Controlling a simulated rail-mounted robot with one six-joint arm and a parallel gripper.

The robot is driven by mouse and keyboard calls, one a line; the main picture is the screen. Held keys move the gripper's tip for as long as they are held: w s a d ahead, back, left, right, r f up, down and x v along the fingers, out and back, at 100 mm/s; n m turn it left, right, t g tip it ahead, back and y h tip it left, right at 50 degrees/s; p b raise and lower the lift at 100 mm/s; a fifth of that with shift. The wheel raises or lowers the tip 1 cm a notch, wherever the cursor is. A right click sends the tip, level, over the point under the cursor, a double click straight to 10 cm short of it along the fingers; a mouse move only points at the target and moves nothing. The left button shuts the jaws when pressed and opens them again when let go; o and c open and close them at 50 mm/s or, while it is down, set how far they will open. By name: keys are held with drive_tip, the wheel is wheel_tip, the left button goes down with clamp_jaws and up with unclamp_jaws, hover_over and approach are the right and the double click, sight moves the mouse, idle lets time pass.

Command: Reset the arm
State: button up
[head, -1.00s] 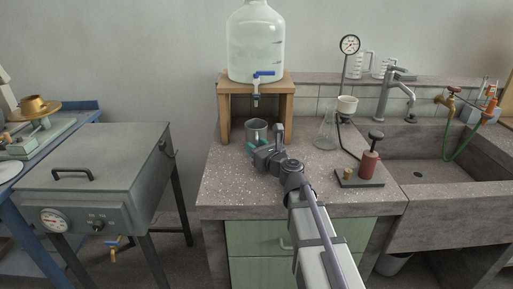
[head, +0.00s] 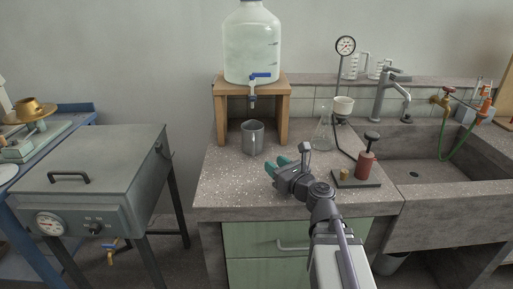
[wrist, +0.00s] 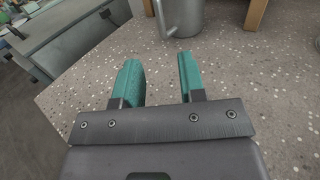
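My gripper (head: 278,167) is over the front part of the concrete bench (head: 228,185), with its teal fingers pointing back and left. In the wrist view the two fingers (wrist: 160,80) stand apart with only bench surface between them, so it is open and empty. A grey metal cup (head: 252,139) stands upright on the bench beneath the tap of the large clear jug (head: 252,45). The cup also shows in the wrist view (wrist: 182,15), beyond the fingertips and apart from them; its top is cut off there.
The jug sits on a wooden stand (head: 285,110). To the right are a glass flask (head: 324,134), a hand pump with a red cylinder (head: 366,165), a gauge (head: 345,45) and the sink (head: 415,172). A grey metal box (head: 95,190) stands at left. The bench's front left is clear.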

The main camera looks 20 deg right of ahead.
drive_tip(key=shift+a+r+n+p, duration=0.2)
drive_tip(key=shift+r+n+p, duration=0.05)
drive_tip(key=shift+n+p, duration=0.1)
drive_tip(key=a+r+n+g+p, duration=0.1)
drive_tip(key=a+n+p, duration=0.1)
drive_tip(key=s+a+r+n+g+y+p, duration=0.1)
drive_tip(key=n+p, duration=0.2)
drive_tip(key=a+r+n+g+y+p, duration=0.1)
drive_tip(key=a+n+g+p, duration=0.1)
drive_tip(key=n, duration=0.1)
drive_tip(key=shift+s+a+r, duration=0.15)
drive_tip(key=shift+s+a, duration=0.15)
drive_tip(key=shift+s, duration=0.05)
drive_tip(key=s+r+n+g+h+p, duration=0.1)
drive_tip(key=s+n+g+h+p, duration=0.3)
drive_tip(key=n, duration=0.7)
drive_tip(key=s+r+n+g+h+p, duration=0.2)
drive_tip(key=s+n+g+h+p, duration=0.2)
drive_tip(key=s+n+g+p, duration=0.4)
drive_tip(key=s+n+p, duration=0.1)
drive_tip(key=n+p, duration=0.3)
drive_tip(key=shift+s+a+r+g+p, duration=0.15)
drive_tip(key=shift+g+p, duration=0.15)
drive_tip(key=shift+g, duration=0.1)
